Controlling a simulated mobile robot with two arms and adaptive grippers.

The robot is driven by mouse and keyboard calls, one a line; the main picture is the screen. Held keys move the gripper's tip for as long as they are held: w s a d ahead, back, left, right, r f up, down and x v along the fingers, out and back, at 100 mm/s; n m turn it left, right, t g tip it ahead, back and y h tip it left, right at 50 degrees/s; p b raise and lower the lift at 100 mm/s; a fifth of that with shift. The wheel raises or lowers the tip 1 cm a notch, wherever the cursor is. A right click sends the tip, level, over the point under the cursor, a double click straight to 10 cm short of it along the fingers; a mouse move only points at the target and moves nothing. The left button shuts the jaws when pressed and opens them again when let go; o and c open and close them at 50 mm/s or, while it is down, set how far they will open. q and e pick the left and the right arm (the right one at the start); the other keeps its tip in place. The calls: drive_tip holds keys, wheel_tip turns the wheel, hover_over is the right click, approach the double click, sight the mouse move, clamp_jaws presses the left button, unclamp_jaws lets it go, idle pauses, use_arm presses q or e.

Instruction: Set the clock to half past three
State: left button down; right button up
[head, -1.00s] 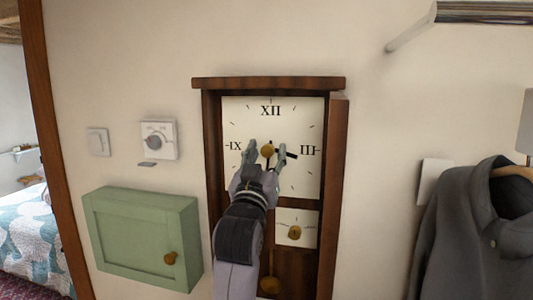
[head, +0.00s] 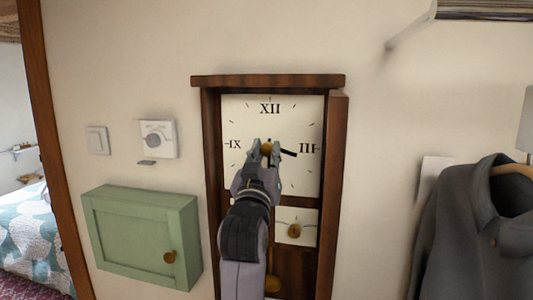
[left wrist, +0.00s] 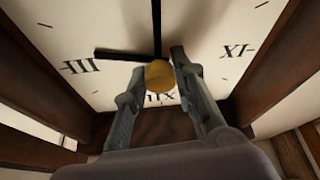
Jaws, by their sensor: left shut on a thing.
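The clock has a dark wood case (head: 337,180) and a cream face (head: 298,120) with Roman numerals. My left gripper (head: 266,148) reaches up from below, with its fingers shut on the brass knob (head: 266,149) at the face's centre. The knob shows between the fingertips in the left wrist view (left wrist: 159,74), where the face appears upside down. One black hand (head: 289,153) points just below III. The other black hand (left wrist: 157,25) points down the face, towards VI; my gripper hides it in the head view. My right gripper is not in view.
Below the face is a small panel with a brass knob (head: 294,230). A green wall cabinet (head: 135,240), a dial (head: 157,140) and a switch (head: 97,140) are left of the clock. A grey jacket (head: 470,230) hangs at right.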

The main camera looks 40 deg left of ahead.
use_arm(q)
drive_tip(key=shift+n, duration=0.3)
drive_tip(key=c, duration=1.3)
unclamp_jaws()
drive_tip(key=v, duration=0.7)
drive_tip(key=shift+s+d+f, duration=0.1)
drive_tip(key=shift+s+d, duration=0.05)
